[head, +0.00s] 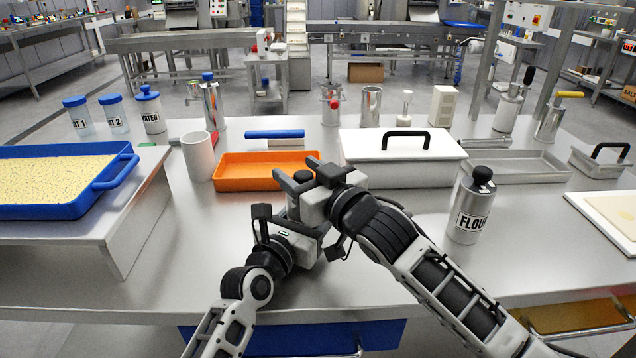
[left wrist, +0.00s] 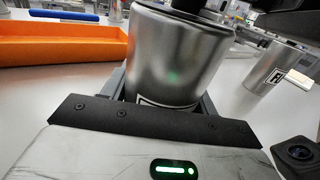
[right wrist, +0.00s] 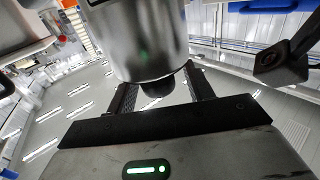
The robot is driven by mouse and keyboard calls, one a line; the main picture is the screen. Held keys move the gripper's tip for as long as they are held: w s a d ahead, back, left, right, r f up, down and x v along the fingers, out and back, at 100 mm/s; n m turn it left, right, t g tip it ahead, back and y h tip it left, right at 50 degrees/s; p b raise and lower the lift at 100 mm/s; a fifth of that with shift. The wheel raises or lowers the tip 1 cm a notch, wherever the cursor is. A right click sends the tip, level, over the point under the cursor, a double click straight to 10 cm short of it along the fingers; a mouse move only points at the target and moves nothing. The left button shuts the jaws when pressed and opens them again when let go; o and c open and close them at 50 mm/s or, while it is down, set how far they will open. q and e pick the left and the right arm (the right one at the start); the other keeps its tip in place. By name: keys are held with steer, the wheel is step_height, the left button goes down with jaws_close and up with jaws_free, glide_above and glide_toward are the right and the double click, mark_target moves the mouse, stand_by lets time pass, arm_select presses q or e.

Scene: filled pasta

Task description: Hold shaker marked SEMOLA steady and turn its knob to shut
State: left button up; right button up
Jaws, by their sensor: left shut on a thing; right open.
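A silver metal shaker (left wrist: 180,60) stands between the fingers of my left gripper (head: 286,213), which is shut on its body. Only a sliver of its label (left wrist: 166,103) shows, so the marking cannot be read. In the head view my grippers hide most of the shaker; its black knob (head: 303,176) shows between the fingers of my right gripper (head: 298,172). The right wrist view shows the shaker's body (right wrist: 140,45) and the dark knob (right wrist: 158,86) between the open right fingers. I cannot tell whether either finger touches the knob.
An orange tray (head: 232,183) lies just behind the grippers. A white lidded box (head: 400,172) stands behind to the right. A shaker marked FLOU (head: 470,208) stands right of my right arm. A blue tray (head: 105,187) sits on a raised stand at the left. A white cylinder (head: 198,157) stands nearby.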

steer(key=v, duration=1.1)
steer(key=shift+s, duration=0.15)
steer(key=shift+r, duration=0.1)
steer(key=a+n+g+y, duration=0.4)
steer(key=a, duration=0.2)
steer(key=w+d+n+g+y, duration=0.15)
steer(key=w+d, duration=0.25)
steer(key=d, duration=0.5)
steer(key=shift+g, duration=0.25)
steer(key=x, duration=1.2)
steer(key=shift+f, duration=0.25)
steer(key=shift+s, duration=0.1)
steer(key=c, duration=1)
